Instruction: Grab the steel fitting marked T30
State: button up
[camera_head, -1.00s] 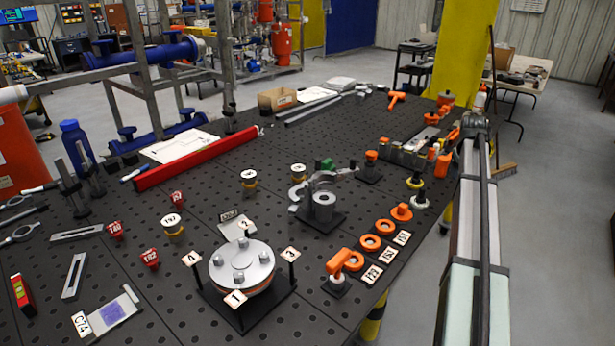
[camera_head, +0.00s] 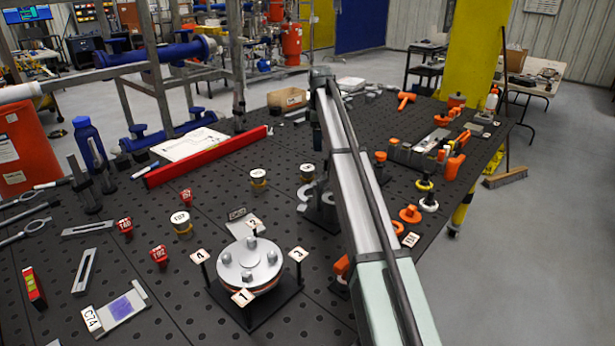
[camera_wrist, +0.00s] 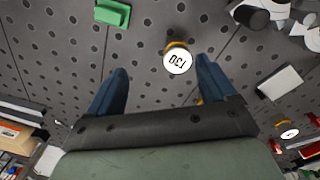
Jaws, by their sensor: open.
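The T30 fitting (camera_wrist: 177,60) shows in the wrist view as a short cylinder with a yellowish band and a round white top, its black marking turned upside down. My gripper (camera_wrist: 162,65) is open and empty. Its two blue fingers stand apart, with the fitting near the fingertips and closer to the right finger; no contact shows. In the head view, a banded fitting (camera_head: 306,172) just left of my arm appears to be this one, though its label is too small to read.
A green block (camera_wrist: 113,12) and grey clamp parts (camera_wrist: 262,12) lie near the fitting. Other banded fittings (camera_head: 258,178) (camera_head: 181,222), red tags (camera_head: 158,256) and a bolted flange stand (camera_head: 250,265) occupy the table. A red beam (camera_head: 208,156) lies behind.

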jog(key=n, duration=0.1)
send_over(307, 167)
jog(key=shift+g, duration=0.3)
notch_tip(307, 167, down, 9)
jog(key=shift+d+r, duration=0.1)
jog(key=shift+s+f, duration=0.2)
jog(key=shift+f, duration=2.45)
jog(key=shift+c, duration=0.3)
jog(key=c, duration=1.1)
jog(key=shift+c, duration=0.2)
jog(key=shift+r, duration=0.15)
